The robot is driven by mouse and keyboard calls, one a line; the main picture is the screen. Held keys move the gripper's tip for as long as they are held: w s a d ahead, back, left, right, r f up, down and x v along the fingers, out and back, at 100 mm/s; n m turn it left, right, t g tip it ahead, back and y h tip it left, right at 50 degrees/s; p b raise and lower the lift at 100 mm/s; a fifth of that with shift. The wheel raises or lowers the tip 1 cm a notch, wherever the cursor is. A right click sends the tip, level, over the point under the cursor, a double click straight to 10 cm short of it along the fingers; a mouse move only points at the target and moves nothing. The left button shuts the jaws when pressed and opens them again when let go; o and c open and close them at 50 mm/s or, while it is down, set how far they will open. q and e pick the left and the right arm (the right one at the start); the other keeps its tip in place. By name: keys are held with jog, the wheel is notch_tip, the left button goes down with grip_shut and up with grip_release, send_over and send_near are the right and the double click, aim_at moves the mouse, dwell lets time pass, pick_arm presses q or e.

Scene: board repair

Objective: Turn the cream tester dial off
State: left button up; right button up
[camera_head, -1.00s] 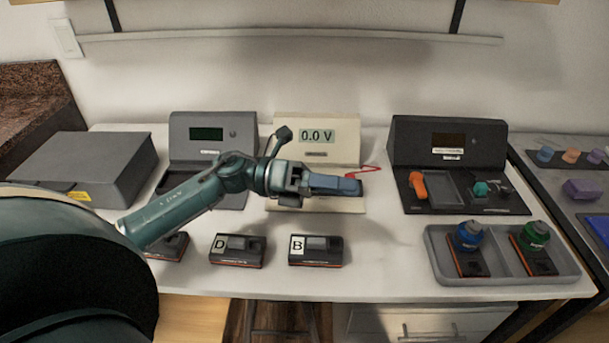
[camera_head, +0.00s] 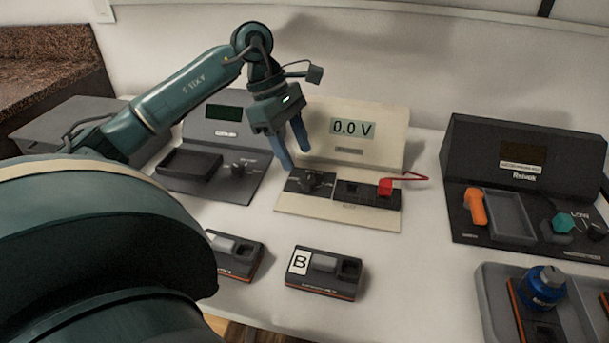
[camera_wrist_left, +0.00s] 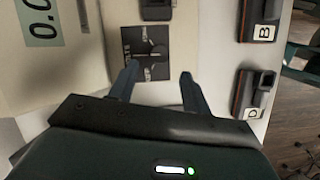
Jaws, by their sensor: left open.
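The cream tester (camera_head: 345,130) stands at the back middle of the table, its display reading 0.0 V. Its black dial (camera_head: 313,178) sits on a dark plate at the left of the tester's base. In the left wrist view the dial (camera_wrist_left: 157,52) lies just beyond and between the fingertips. My left gripper (camera_head: 294,160) points down, open and empty, above and slightly left of the dial, apart from it. In the left wrist view its two fingers (camera_wrist_left: 158,78) are spread. My right gripper is not in view.
A red piece (camera_head: 386,187) with a red wire sits right of the dial on the tester's base. A grey tester (camera_head: 222,130) stands left, a black one (camera_head: 520,150) right. Battery B (camera_head: 325,273) and another module lie in front. Clear white table lies between.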

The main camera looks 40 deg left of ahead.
aim_at(307, 179)
pick_arm(q)
jog(key=shift+b+x, duration=0.35)
jog(key=shift+x, duration=2.45)
jog(key=shift+c, duration=0.5)
jog(key=c, duration=0.9)
